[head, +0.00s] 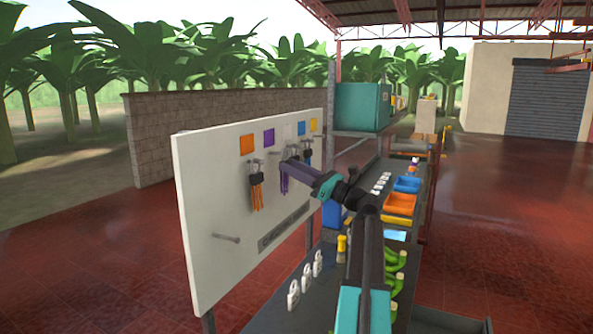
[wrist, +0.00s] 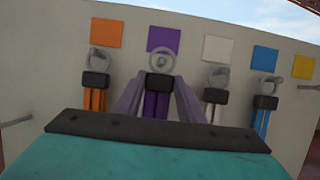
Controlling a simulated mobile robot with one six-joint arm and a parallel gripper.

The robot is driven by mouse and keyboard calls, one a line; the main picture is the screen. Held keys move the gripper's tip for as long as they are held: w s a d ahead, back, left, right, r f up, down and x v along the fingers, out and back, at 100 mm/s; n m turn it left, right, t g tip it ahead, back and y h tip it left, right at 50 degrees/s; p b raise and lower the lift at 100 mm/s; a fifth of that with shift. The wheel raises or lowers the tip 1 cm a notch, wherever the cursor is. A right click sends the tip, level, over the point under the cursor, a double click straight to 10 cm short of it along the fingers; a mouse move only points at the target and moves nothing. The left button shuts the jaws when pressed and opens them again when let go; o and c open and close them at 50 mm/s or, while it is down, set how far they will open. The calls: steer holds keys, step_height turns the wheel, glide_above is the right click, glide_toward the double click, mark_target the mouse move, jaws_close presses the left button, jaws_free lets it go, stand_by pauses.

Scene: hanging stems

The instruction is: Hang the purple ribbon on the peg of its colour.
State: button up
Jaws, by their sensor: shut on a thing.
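The purple ribbon (wrist: 157,105) hangs from a black clip with a grey ring, below the purple square (wrist: 164,40) on the board. My gripper (wrist: 158,86) is shut on its black clip, one finger on each side. The purple peg's tip (wrist: 161,62) shows inside the ring; I cannot tell whether it passes through. In the head view, my gripper (head: 287,166) is close to the board, with the purple ribbon (head: 284,184) below it. The purple square (head: 269,137) is just above left there.
The orange ribbon (wrist: 94,100) hangs left, the white ribbon (wrist: 211,112) and blue ribbon (wrist: 262,120) right, close to my fingers. A bare peg (head: 226,238) sticks out low on the board (head: 205,180). A bench with padlock-shaped tags (head: 306,276) and bins stands right.

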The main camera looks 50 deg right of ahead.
steer(key=shift+w+a+f, duration=0.2)
steer(key=shift+w, duration=0.5)
steer(key=shift+w+a+f, duration=0.2)
steer(key=shift+w, duration=0.45)
steer(key=shift+f, duration=0.15)
steer(key=o, duration=1.1)
steer(key=b+v, duration=0.3)
steer(key=v, duration=1)
steer(key=shift+s+b, duration=0.3)
steer(key=shift+s, duration=0.05)
steer(key=shift+d, duration=0.1)
